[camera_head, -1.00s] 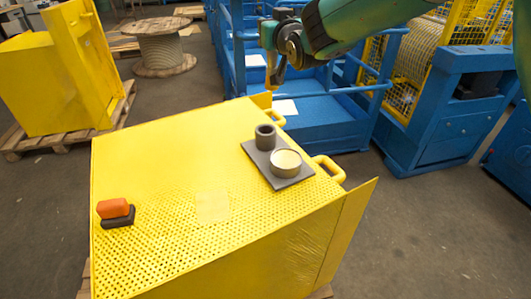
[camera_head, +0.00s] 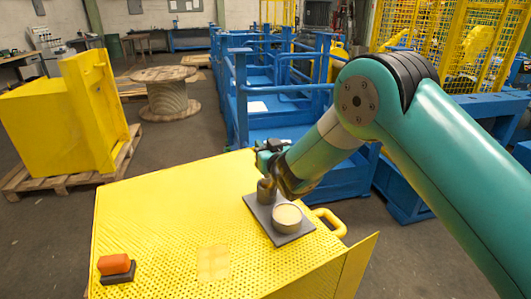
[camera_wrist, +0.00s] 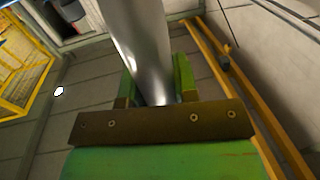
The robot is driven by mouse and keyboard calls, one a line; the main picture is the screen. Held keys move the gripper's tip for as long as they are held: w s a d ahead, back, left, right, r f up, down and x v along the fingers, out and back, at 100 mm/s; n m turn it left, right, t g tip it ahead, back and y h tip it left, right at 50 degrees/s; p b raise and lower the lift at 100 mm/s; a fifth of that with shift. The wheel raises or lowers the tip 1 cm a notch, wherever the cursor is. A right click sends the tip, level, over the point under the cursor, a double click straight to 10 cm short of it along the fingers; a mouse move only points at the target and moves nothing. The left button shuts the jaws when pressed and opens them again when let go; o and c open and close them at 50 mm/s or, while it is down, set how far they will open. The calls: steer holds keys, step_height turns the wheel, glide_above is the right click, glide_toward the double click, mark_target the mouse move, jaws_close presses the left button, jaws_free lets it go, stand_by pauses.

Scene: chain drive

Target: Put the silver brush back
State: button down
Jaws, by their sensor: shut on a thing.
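The silver brush (camera_wrist: 143,45) shows in the wrist view as a smooth, shiny round shaft running up from between my green gripper fingers. My gripper (camera_wrist: 154,82) is shut on it. In the head view my gripper (camera_head: 270,152) is above and close to the dark round cup (camera_head: 265,192) on the grey tray (camera_head: 292,239). My wrist partly covers the cup and hides its opening. I cannot make out the brush in the head view, nor whether its end is in the cup.
A round tin (camera_head: 287,218) with pale contents stands on the tray beside the cup. A red-orange block (camera_head: 114,264) on a dark base sits at the left of the yellow perforated table (camera_head: 160,220). Yellow handles (camera_head: 331,222) edge the right side.

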steer(key=shift+f, duration=1.35)
steer(key=shift+f, duration=0.2)
steer(key=c, duration=0.9)
jaws_free()
steer(key=shift+r, duration=0.1)
steer(key=shift+r, duration=0.15)
steer(key=b+v, duration=0.9)
steer(key=v, duration=0.3)
